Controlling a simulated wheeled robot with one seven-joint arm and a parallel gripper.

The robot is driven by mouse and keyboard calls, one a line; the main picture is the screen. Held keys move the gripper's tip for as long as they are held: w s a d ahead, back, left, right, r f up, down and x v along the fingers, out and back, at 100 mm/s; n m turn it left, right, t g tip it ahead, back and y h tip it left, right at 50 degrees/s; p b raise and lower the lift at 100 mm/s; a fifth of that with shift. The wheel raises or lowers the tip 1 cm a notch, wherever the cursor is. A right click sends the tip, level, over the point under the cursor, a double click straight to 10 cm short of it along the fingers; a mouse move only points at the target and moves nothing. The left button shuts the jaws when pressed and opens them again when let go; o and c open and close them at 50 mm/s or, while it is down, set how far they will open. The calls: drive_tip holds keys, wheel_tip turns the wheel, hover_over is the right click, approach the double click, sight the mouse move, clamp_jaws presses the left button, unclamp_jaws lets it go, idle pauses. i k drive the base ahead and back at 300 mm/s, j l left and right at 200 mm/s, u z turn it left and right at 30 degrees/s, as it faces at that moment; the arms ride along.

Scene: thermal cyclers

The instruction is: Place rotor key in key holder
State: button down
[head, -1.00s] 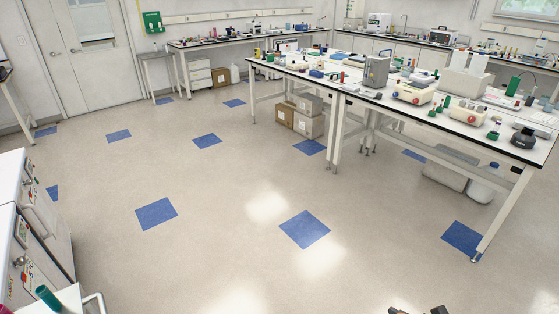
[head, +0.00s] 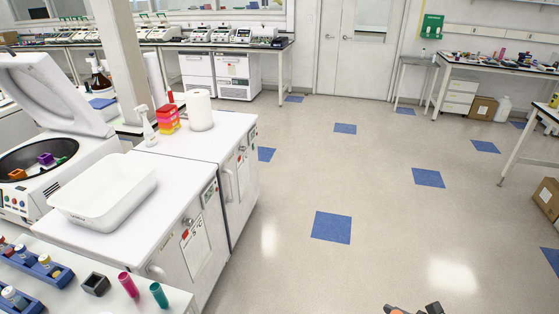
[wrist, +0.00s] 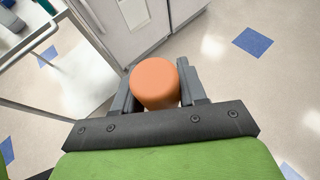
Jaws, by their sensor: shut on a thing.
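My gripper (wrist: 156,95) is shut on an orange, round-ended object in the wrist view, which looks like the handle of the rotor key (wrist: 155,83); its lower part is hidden. Only the tips of my gripper (head: 415,309) show at the bottom edge of the head view, over open floor, with a bit of orange between them. A small dark block with a square opening (head: 95,284) stands on the near white table at the lower left; it may be the key holder, but I cannot be sure. My gripper is well to its right.
Pink (head: 128,284) and teal (head: 159,294) capped tubes and blue racks (head: 40,262) stand near the dark block. Behind are a white tray (head: 105,190), an open-lidded centrifuge (head: 90,150) and white cabinets (head: 205,240). The floor (head: 290,200) to the right is clear.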

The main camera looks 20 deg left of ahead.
sight(98, 288)
drive_tip(key=i+j+u, duration=0.2)
drive_tip(key=i+u, duration=0.2)
drive_tip(key=i, duration=0.15)
drive_tip(key=i+u, duration=0.4)
drive_tip(key=i, duration=0.15)
drive_tip(key=i+l+u, duration=0.15)
drive_tip(key=i+u, duration=0.25)
drive_tip(key=i, duration=0.2)
drive_tip(key=i+l+u, duration=0.4)
drive_tip(key=i+u, duration=0.1)
drive_tip(key=u, duration=0.35)
drive_tip(key=i+u, duration=0.15)
drive_tip(key=u, duration=0.25)
drive_tip(key=i+l+u, duration=0.1)
drive_tip(key=u, duration=0.35)
drive_tip(key=i+l+u, duration=0.1)
drive_tip(key=u, duration=0.3)
drive_tip(key=i+l+u, duration=0.1)
drive_tip(key=u, duration=0.35)
drive_tip(key=l+u, duration=0.25)
drive_tip(key=u, duration=0.15)
